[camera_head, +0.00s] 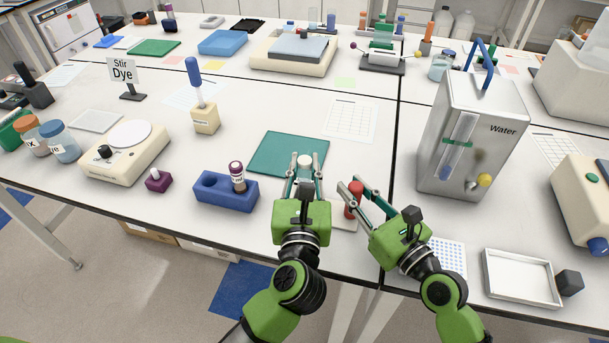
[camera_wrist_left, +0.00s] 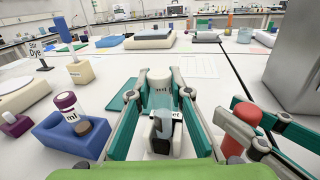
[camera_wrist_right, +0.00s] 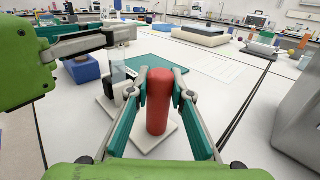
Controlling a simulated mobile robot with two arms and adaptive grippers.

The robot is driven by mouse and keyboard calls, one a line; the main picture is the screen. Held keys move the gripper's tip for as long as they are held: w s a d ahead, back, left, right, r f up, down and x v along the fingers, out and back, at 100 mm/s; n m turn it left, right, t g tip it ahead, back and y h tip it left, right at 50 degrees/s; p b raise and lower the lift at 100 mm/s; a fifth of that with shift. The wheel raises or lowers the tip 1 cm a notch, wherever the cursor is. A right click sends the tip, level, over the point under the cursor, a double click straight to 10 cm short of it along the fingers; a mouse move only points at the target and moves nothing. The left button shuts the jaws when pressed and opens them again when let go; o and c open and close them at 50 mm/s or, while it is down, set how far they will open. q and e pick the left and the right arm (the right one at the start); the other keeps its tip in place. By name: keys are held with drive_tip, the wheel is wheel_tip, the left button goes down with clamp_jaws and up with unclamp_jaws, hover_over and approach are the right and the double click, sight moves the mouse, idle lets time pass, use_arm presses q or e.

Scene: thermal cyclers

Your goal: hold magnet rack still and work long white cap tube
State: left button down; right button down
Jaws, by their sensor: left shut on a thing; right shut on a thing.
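The long tube's white cap (camera_head: 305,162) is between the fingertips of my left gripper (camera_head: 305,168), which is shut on it. In the left wrist view, the cap (camera_wrist_left: 160,82) sits above the clear grey tube body (camera_wrist_left: 163,120), at the magnet rack's labelled block (camera_wrist_left: 176,116). The rack's pale base (camera_wrist_right: 153,143) carries a red upright post (camera_wrist_right: 158,108). My right gripper (camera_wrist_right: 160,82) is shut around the upper part of this post. The post (camera_head: 354,203) also shows in the head view. My fingers hide parts of the rack; the tube's lower end is hard to make out.
A green mat (camera_head: 264,154) lies just behind the rack. A blue block (camera_head: 212,191) with a purple-capped tube (camera_head: 237,176) stands to the left. The steel Water tank (camera_head: 468,140) stands to the right. A white tray (camera_head: 520,277) lies at front right. My grippers are close together.

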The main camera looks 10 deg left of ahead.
use_arm(q)
wheel_tip(320, 180, up, 7)
drive_tip(key=shift+r, duration=0.1)
use_arm(e)
drive_tip(key=c, duration=1.7)
unclamp_jaws()
drive_tip(key=shift+d, duration=0.1)
drive_tip(key=v, duration=1)
drive_tip(key=shift+s+d+f, duration=0.1)
drive_tip(key=shift+f, duration=0.05)
drive_tip(key=shift+v, duration=0.85)
